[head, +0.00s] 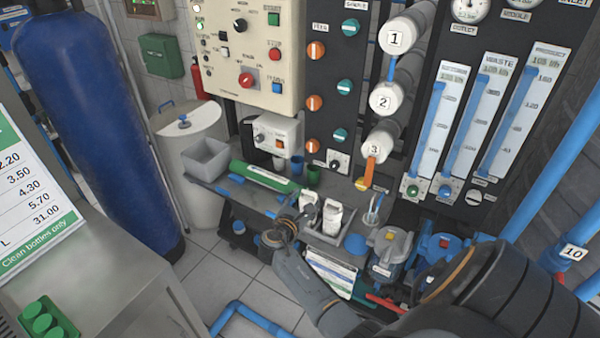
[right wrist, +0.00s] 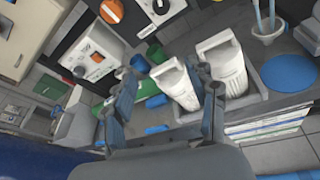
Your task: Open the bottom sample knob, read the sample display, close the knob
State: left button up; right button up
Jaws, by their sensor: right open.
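A dark panel (head: 330,72) carries a column of orange knobs and a column of teal knobs. The lowest orange knob (head: 312,146) and the lowest teal knob (head: 341,135) sit near its foot, above a small dial (head: 336,165). Which one the task means I cannot tell. A small cream meter box (head: 276,134) with an orange switch stands left of the panel; it also shows in the right wrist view (right wrist: 93,58). Its reading is too small to make out. My left gripper is out of view.
Two white bottles (head: 332,215) stand in a grey tray on the bench (head: 250,195). A green cylinder (head: 265,177) and a grey bin (head: 207,158) are to the left. Flow meters (head: 505,110), pumps and blue pipes crowd the right.

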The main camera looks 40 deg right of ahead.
jog(key=s+a+f+y, duration=0.2)
jog(key=a+f, duration=0.1)
jog(key=f, duration=0.6)
jog(key=shift+f+m+y, duration=0.4)
jog(key=s+a+f+m+g+y+b, duration=0.1)
jog(key=s+a+f+m+y, duration=0.1)
jog(key=s+a+f, duration=0.45)
jog(key=s+a+f+m+g+y+b, duration=0.15)
jog(key=s+f, duration=0.25)
jog(key=f, duration=0.6)
jog(key=s+a+f+m+y, duration=0.25)
jog(key=s+f, duration=0.25)
jog(key=f, duration=0.3)
jog(key=s+a+f+m+g+y, duration=0.1)
jog(key=s+a+f+m, duration=0.2)
jog(key=s, duration=0.6)
jog(key=s+a+f+m+g+y+b, duration=0.1)
jog(key=s+f, duration=0.4)
jog(key=s, duration=0.5)
jog(key=s+a+f+m+g+y+b, duration=0.1)
jog(key=s+a+f+m, duration=0.3)
jog(key=s, duration=0.6)
jog(key=shift+a+f+m+y, duration=0.4)
jog(key=shift+a+m+y, duration=0.5)
jog(key=shift+a+m, duration=0.2)
jog(key=shift+g, duration=0.25)
jog(key=shift+c, duration=0.4)
